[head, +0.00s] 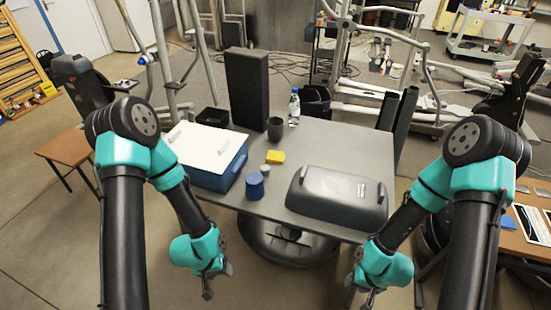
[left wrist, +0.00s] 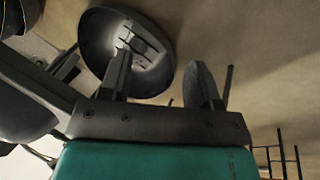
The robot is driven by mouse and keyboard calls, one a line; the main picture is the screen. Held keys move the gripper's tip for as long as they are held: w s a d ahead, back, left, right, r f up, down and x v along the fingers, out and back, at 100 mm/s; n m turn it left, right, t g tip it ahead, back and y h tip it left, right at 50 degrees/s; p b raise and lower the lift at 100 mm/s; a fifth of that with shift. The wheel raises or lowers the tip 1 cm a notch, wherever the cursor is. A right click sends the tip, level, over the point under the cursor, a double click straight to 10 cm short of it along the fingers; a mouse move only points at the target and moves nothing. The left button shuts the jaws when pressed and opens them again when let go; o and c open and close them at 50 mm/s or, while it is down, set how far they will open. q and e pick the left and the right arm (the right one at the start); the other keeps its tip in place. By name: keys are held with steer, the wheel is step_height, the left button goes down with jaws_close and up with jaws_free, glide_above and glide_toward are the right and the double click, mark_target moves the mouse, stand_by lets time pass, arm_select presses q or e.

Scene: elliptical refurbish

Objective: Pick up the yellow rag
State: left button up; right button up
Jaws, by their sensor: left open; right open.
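The yellow rag (head: 275,157) is a small, block-like yellow piece lying on the grey table (head: 330,145), near the middle of the head view. My left gripper (head: 213,283) hangs below and in front of the table's near edge, well apart from the rag. It is open and empty; its two spread fingers also show in the left wrist view (left wrist: 163,80). My right gripper (head: 362,296) is open, low at the bottom of the head view, in front of the table and far from the rag. The rag does not show in the left wrist view.
A blue box with white lid (head: 208,150) stands left of the rag. A blue cylinder (head: 254,187) and small pale cylinder (head: 265,170) sit in front of it. A grey cover (head: 338,195) lies right; a dark cup (head: 275,128), bottle (head: 294,108) and tall black block (head: 247,88) stand behind.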

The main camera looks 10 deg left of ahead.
arm_select(q)
steer(key=o, duration=0.8)
steer(key=shift+c, duration=0.2)
